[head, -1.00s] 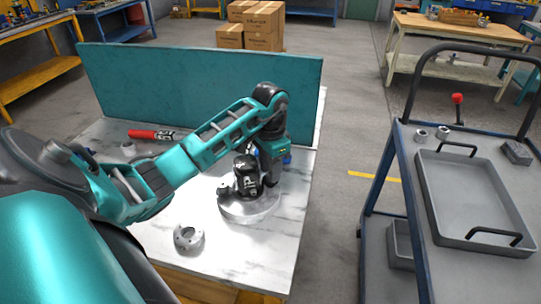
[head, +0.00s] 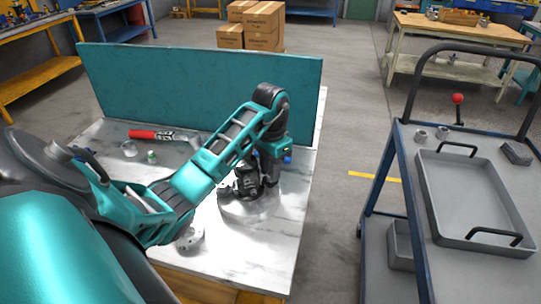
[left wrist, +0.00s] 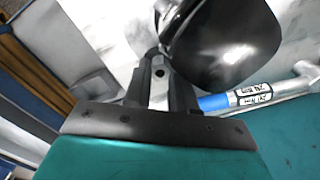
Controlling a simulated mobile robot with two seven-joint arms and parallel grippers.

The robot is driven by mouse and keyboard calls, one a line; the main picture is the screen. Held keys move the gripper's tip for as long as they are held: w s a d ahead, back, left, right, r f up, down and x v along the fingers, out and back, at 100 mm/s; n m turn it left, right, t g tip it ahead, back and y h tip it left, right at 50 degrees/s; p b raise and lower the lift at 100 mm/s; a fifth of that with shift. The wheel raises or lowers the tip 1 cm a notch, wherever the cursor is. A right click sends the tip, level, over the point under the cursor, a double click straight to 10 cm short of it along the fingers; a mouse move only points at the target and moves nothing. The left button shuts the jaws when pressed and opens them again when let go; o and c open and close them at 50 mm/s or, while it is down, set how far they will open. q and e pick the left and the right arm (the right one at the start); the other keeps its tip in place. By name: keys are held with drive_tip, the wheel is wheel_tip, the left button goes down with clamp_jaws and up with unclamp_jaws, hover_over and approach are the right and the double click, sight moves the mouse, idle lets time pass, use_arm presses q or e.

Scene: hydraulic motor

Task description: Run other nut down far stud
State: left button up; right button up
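The black hydraulic motor (head: 246,180) stands on a round grey base (head: 238,207) on the white marbled table. My left gripper (head: 268,180) points down at the motor's far right side, close against it. In the left wrist view, the dark fingers (left wrist: 155,58) run close together beside the large black motor body (left wrist: 222,45). Their tips, the far stud and any nut there are too hidden to make out, so I cannot tell whether the fingers hold something. My right gripper is not in view.
A red-handled wrench (head: 150,134), a pale ring (head: 129,149) and a small green piece (head: 152,156) lie at the back left. A blue-handled tool (left wrist: 230,100) lies behind the gripper. A teal panel (head: 200,90) closes the back. A grey flange (head: 190,240) is partly under my arm.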

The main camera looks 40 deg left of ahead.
use_arm(q)
clamp_jaws()
drive_tip(key=m, duration=0.4)
drive_tip(key=shift+m, duration=0.9)
drive_tip(key=m, duration=0.4)
drive_tip(key=shift+f+m, duration=0.1)
drive_tip(key=shift+m, duration=0.2)
drive_tip(key=shift+o, duration=1.2)
unclamp_jaws()
